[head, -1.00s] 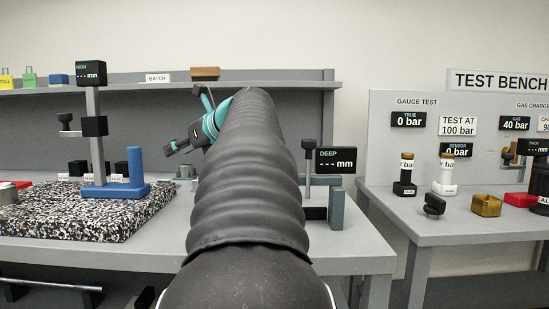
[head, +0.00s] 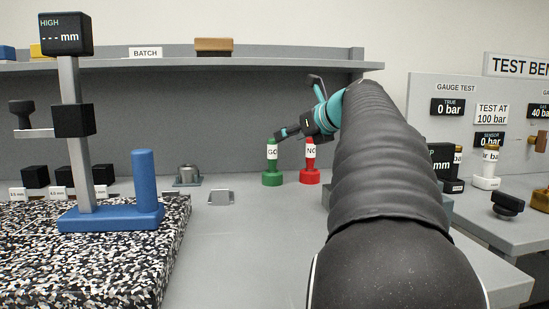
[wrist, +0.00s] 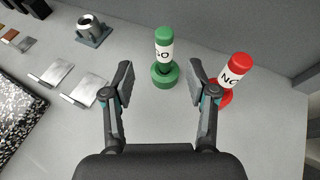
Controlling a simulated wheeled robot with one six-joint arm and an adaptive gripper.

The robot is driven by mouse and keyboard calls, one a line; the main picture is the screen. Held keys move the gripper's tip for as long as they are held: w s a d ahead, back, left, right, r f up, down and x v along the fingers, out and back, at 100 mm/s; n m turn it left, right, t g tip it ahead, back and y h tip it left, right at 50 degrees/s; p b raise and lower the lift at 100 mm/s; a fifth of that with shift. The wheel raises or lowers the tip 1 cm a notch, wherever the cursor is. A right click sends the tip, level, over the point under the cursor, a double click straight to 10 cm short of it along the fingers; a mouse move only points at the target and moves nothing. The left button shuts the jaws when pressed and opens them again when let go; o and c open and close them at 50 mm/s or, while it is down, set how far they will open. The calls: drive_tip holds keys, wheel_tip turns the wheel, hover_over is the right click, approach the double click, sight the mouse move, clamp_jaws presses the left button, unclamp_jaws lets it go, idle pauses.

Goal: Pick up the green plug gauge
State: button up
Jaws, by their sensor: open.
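The green plug gauge (head: 272,166) stands upright on the grey bench, with a white "GO" label around its middle. In the wrist view the green plug gauge (wrist: 164,58) is ahead of my gripper, a little above the gap between the fingers and nearer the right finger. My gripper (wrist: 160,85) is open and empty, its two fingers apart. In the head view my gripper (head: 281,134) is at the upper part of the gauge, and contact cannot be told. The red "NO" gauge (head: 310,162) stands just right of the green one; it also shows in the wrist view (wrist: 235,75), close to the right finger.
A blue stand (head: 110,215) is on the speckled plate (head: 120,260) at far left. A shelf (head: 200,64) runs above. Bare bench lies in front of the gauges.

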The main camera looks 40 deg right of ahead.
sight(275, 143)
drive_tip(key=x, duration=0.4)
drive_tip(key=shift+w+d+f, duration=0.2)
drive_tip(key=shift+d, duration=0.1)
drive_tip(key=shift+x, duration=2.85)
drive_tip(key=shift+r, duration=0.1)
clamp_jaws()
